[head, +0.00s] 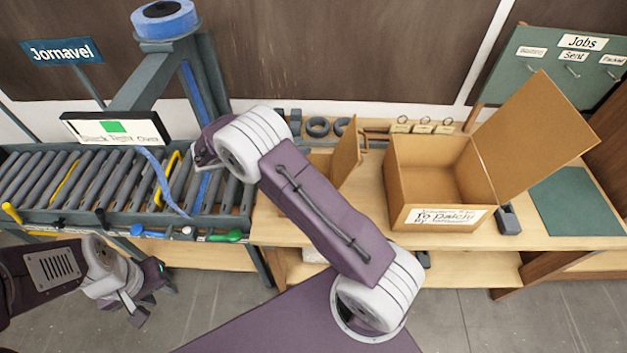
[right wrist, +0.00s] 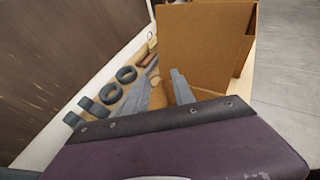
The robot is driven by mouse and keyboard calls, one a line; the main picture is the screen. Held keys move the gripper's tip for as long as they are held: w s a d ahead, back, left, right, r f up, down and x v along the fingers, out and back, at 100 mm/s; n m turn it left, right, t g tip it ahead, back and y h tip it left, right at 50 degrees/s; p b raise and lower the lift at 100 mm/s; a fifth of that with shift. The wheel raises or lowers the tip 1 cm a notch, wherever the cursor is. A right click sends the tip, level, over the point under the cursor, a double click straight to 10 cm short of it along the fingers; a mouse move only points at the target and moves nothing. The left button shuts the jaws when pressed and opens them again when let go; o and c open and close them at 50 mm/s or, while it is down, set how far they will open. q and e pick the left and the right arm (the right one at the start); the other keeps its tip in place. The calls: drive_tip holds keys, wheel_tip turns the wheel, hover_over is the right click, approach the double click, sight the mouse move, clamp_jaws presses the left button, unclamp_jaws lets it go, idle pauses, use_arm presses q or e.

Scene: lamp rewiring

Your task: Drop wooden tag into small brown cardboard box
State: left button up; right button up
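The small brown cardboard box (head: 346,152) stands on the bench left of the large box, its flap raised and much of it hidden by my right forearm. Its raised cardboard also appears in the right wrist view (right wrist: 205,45). My right gripper (right wrist: 166,75) points toward it with its two grey fingers apart; I see nothing between them but cardboard behind. My left gripper (head: 154,297) is open and empty above the floor, left of the bench. I cannot make out a loose wooden tag; several pale tags with rings (head: 422,128) are at the bench's back.
A large open cardboard box (head: 432,170) with a label stands right of the small box. Dark rings (head: 318,127) lie at the bench's back edge. A roller conveyor (head: 110,190) is at left, a green mat (head: 575,203) at right.

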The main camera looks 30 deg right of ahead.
drive_tip(key=a+r+b, duration=0.1)
drive_tip(key=a+b, duration=0.1)
drive_tip(key=a, duration=1.4)
drive_tip(key=shift+s+r+b, duration=0.4)
drive_tip(key=shift+a, duration=0.15)
